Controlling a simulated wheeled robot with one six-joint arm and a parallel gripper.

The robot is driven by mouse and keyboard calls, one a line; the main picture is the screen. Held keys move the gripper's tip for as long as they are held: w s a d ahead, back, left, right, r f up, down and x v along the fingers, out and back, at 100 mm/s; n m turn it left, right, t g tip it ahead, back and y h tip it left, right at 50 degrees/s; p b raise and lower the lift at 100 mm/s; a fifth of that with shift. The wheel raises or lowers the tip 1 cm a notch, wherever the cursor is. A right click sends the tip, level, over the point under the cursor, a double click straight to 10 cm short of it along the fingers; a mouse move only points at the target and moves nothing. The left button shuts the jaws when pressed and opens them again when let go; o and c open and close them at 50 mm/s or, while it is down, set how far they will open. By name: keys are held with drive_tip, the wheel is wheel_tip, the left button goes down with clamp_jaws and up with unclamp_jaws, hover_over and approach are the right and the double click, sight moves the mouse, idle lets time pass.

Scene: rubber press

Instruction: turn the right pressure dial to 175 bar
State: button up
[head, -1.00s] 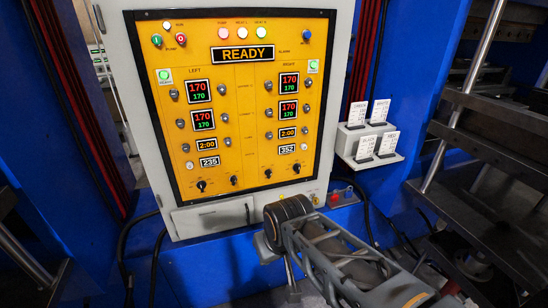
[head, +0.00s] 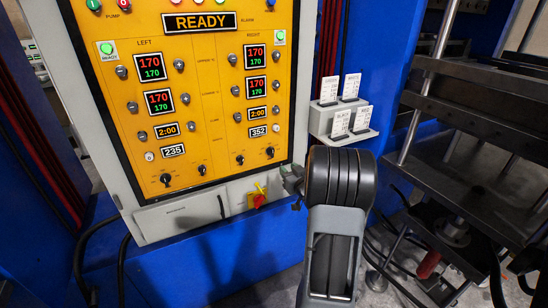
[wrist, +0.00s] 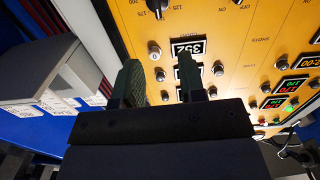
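The right pressure dial (head: 270,153) is a small black knob at the lower right of the yellow panel in the head view. In the wrist view this dial (wrist: 156,6) is cut by the top edge, with 175 and 125 marked beside it. I cannot read its setting. My gripper (head: 291,182) is in front of the panel's lower right corner, just below and right of the dial in the head view. In the wrist view my gripper (wrist: 160,75) has its two fingers apart with nothing between them. It does not touch the dial.
Another black knob (head: 240,160) marked ON and OFF is beside the dial. The 352 display (head: 258,132) is above them. A red and yellow switch (head: 258,196) is below the panel. A white card holder (head: 340,120) stands out at the right. Press plates (head: 470,125) are farther right.

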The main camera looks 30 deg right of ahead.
sight(273, 152)
drive_tip(key=w, duration=0.4)
drive_tip(key=w+d+p, duration=0.1)
drive_tip(key=w, duration=0.4)
drive_tip(key=w+d, duration=0.1)
drive_tip(key=w, duration=0.3)
drive_tip(key=shift+w+d+f, duration=0.15)
drive_tip(key=shift+d+f, duration=0.05)
drive_tip(key=shift+f, duration=0.05)
drive_tip(key=shift+c, duration=0.2)
clamp_jaws()
